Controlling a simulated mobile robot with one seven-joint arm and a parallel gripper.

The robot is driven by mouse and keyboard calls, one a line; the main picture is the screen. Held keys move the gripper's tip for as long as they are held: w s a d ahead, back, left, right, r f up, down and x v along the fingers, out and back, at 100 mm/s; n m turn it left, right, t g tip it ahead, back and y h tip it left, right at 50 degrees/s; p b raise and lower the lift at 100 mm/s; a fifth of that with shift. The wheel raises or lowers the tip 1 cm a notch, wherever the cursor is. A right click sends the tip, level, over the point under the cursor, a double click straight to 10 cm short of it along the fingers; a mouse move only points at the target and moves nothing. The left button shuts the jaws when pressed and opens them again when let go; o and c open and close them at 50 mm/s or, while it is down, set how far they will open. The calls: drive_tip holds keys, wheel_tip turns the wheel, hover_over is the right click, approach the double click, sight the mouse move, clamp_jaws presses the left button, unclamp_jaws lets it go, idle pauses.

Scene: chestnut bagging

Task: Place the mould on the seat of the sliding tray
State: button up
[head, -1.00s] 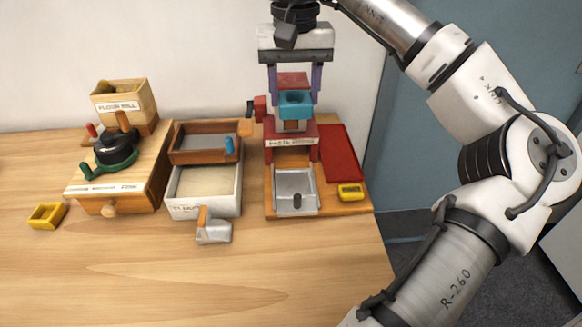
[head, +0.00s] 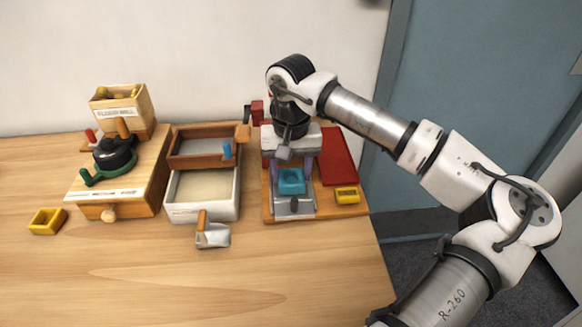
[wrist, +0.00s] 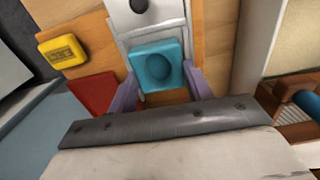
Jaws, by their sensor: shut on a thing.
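The mould is a teal square block with a round hollow (head: 291,181). My gripper (head: 291,176) has its two purple fingers on either side of the mould and is shut on it. The mould also shows in the wrist view (wrist: 157,67), level between the fingers. The sliding tray (head: 294,212) is grey metal with a dark knob, at the front of the wooden press base. The mould is over the tray's rear part; the tray's front shows in the wrist view (wrist: 155,18). The seat is hidden under the mould, and I cannot tell whether they touch.
A yellow block (head: 347,195) and a red panel (head: 338,157) lie right of the tray. A white box (head: 203,212) and wooden tray (head: 203,160) stand left, with a metal scoop (head: 212,235) in front. The wooden mill (head: 118,185) is farther left. The front table is clear.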

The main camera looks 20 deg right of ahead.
sight(291, 174)
drive_tip(key=shift+f, duration=0.1)
drive_tip(key=shift+f+b, duration=0.15)
drive_tip(key=shift+b, duration=0.15)
drive_tip(key=o, duration=1)
drive_tip(key=shift+r, duration=0.2)
wheel_tip(291, 174, up, 12)
drive_tip(key=shift+b, duration=0.35)
